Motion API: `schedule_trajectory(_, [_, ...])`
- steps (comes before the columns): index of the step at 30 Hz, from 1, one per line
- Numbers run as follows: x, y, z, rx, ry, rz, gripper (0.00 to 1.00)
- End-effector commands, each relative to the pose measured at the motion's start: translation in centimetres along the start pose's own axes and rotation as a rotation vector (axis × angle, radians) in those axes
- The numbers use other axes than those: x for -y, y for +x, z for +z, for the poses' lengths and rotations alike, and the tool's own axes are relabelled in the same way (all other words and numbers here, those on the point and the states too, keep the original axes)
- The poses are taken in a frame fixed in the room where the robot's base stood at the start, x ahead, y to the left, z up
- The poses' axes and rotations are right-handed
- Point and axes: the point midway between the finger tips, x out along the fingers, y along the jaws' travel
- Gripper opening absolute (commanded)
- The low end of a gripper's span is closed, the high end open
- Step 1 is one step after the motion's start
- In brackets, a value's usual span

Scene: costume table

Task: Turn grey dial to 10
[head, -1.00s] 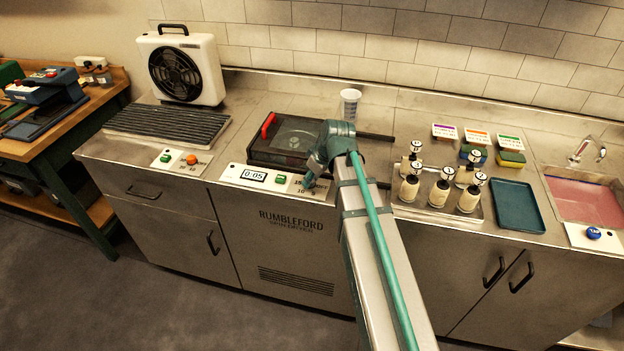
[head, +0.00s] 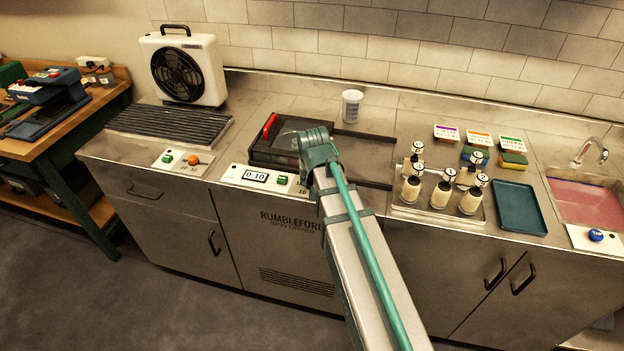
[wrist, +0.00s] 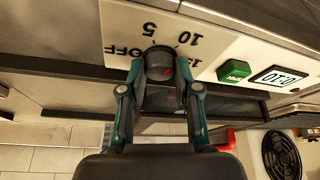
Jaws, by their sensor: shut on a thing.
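The grey dial (wrist: 158,60) is a round knob with a red mark, on a white panel (wrist: 225,48) printed OFF, 5, 10 and a partly hidden 15. In the wrist view the panel appears upside down. My gripper (wrist: 160,74) has a finger on each side of the dial and is shut on it. I cannot tell exactly which number the red mark points at. The display (wrist: 279,79) beside it reads 0:10, and it also shows in the head view (head: 256,175). In the head view my arm hides the dial.
A green button (wrist: 234,71) lies between dial and display. Behind the panel is the spin dryer's dark lid (head: 272,152) with a red handle. A white cup (head: 351,106) stands behind, and a tray (head: 470,213) of several bottles stands to the right. A fan heater (head: 183,66) is at left.

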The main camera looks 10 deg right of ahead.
Motion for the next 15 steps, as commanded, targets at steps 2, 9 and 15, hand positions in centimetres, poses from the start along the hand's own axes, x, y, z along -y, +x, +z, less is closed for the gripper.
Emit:
schedule_trajectory(2, [0.05,0.00,-0.02,0.001,0.023,0.009,0.00])
schedule_trajectory(9, [0.04,0.01,0.00,0.002,0.055,0.023,0.00])
schedule_trajectory(15, [0.04,0.01,0.02,0.002,0.057,0.024,0.00])
